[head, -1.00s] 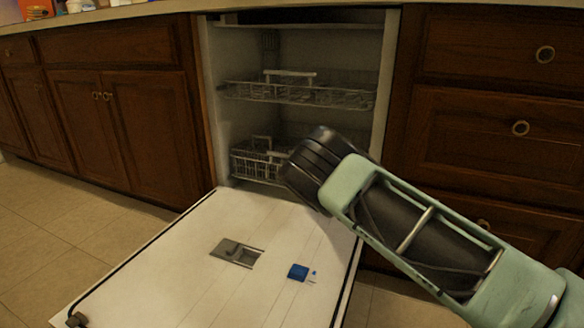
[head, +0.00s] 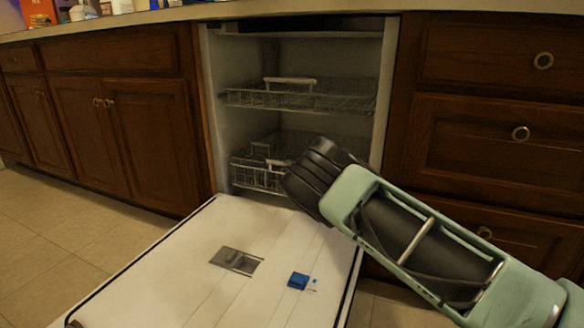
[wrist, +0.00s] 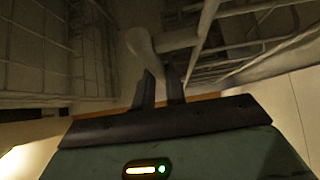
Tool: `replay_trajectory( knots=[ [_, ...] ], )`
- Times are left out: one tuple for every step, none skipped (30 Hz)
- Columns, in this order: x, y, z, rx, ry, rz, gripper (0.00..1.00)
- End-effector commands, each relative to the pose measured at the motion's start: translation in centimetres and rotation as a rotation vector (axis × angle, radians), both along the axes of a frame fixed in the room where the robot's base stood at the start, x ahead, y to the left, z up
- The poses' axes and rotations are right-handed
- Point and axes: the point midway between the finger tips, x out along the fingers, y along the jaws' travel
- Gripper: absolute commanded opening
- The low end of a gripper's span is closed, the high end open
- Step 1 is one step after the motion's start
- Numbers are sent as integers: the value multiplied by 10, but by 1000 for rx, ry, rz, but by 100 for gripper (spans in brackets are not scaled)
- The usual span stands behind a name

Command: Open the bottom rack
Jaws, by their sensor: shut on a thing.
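The bottom rack (head: 257,177) is a light wire basket low inside the open dishwasher, behind the lowered door (head: 180,255). It sits mostly within the cavity, and my gripper's arm hides its right part in the head view. In the wrist view, my gripper (wrist: 162,85) has its two dark fingers close together at a pale rounded bar of the rack (wrist: 150,42). It is shut on the rack there. The fingertips are hidden from the head view by my wrist.
The upper rack (head: 300,97) is inside the cavity above. Wooden cabinets (head: 150,130) stand to the left and drawers (head: 480,135) to the right. The lowered door covers the floor in front. The space above the door left of my arm is clear.

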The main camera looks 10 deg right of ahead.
Motion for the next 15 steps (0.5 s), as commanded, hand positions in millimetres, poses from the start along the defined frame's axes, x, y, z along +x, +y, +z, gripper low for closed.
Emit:
replay_trajectory(
  knots=[
    [-5,4,1,0,2,1,0],
    [-8,7,2,0,2,2,0],
    [-13,10,2,0,3,1,0],
    [-17,13,2,0,3,2,0],
    [-21,17,2,-1,4,2,0],
    [-28,21,3,0,4,1,0],
    [-34,26,3,-1,5,2,0],
    [-40,30,3,-1,5,3,0],
    [-48,36,3,0,6,2,0],
    [-55,41,3,0,5,4,0],
    [-61,45,4,-1,6,2,0],
    [-70,52,4,-1,6,3,0],
    [-77,57,4,-1,5,3,0],
    [-84,62,4,-1,6,3,0],
    [-93,69,4,-1,5,3,0]
  ],
)
